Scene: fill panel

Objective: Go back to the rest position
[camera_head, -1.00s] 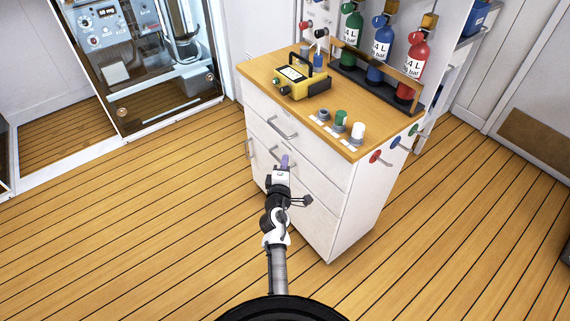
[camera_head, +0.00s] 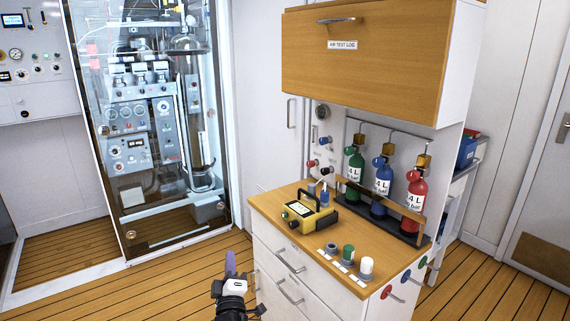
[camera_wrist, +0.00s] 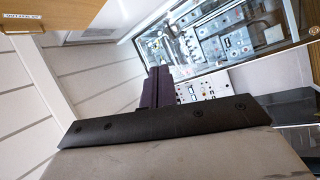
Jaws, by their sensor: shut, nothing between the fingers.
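My gripper (camera_head: 230,264) shows at the bottom of the head view, left of the cabinet's front drawers. Its purple fingers are together and point up, with nothing between them. In the wrist view the closed fingers (camera_wrist: 156,88) stand in front of a far wall panel. The gripper appears clear of the cabinet (camera_head: 318,288) in the head view, though the exact gap cannot be told. Most of my arm below the wrist is out of the frame.
The wooden cabinet top (camera_head: 290,229) holds a yellow device (camera_head: 306,213), small capped fittings and green, blue and red cylinders (camera_head: 416,199). A wall cupboard (camera_head: 375,65) hangs above. A glass-fronted equipment case (camera_head: 150,130) stands behind left. Floor at left is clear.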

